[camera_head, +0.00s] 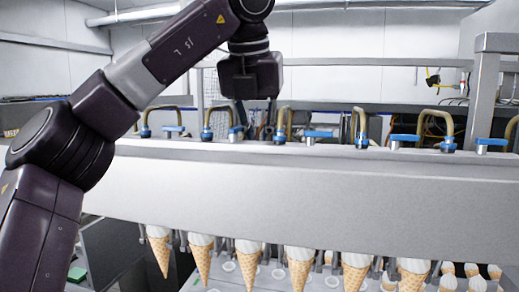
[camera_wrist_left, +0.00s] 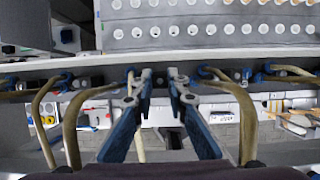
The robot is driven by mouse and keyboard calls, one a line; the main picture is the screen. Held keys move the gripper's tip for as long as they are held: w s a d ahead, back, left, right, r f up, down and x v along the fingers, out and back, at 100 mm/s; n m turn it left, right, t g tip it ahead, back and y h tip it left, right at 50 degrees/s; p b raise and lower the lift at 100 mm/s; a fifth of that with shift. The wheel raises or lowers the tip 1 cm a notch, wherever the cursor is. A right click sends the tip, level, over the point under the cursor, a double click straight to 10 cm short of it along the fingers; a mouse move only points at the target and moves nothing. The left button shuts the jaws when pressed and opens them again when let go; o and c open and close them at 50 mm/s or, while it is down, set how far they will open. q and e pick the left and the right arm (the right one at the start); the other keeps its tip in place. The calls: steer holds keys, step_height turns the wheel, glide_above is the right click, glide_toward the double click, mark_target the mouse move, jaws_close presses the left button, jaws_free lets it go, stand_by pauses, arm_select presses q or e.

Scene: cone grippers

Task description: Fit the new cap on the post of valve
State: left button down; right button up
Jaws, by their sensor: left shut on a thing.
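My left gripper (camera_head: 262,130) hangs from its dark arm, pointing down at the top of the long metal beam. Its two blue-and-grey fingers show in the wrist view (camera_wrist_left: 160,78), close together at the tips with a narrow gap. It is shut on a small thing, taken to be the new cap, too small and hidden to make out. A row of blue caps lies along the beam, such as one right of the gripper (camera_head: 320,134) and one further right (camera_head: 405,138). The valve's post cannot be told apart near the fingertips. My right gripper is not in view.
The beam (camera_head: 300,185) spans the picture. Tan hoses (camera_head: 360,122) rise from blue fittings along it, on both sides of the gripper. A frame upright (camera_head: 484,95) stands at the right.

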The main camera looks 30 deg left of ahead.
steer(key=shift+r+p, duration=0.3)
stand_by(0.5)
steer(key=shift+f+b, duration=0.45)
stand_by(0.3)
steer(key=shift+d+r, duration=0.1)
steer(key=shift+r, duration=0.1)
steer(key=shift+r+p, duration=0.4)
steer(key=shift+p, duration=0.15)
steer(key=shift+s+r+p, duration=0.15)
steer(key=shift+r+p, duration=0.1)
steer(key=shift+p, duration=0.05)
stand_by(2.1)
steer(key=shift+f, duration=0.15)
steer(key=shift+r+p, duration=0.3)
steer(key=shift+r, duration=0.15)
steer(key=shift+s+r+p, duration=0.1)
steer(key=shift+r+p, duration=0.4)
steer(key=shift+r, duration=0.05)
stand_by(1.5)
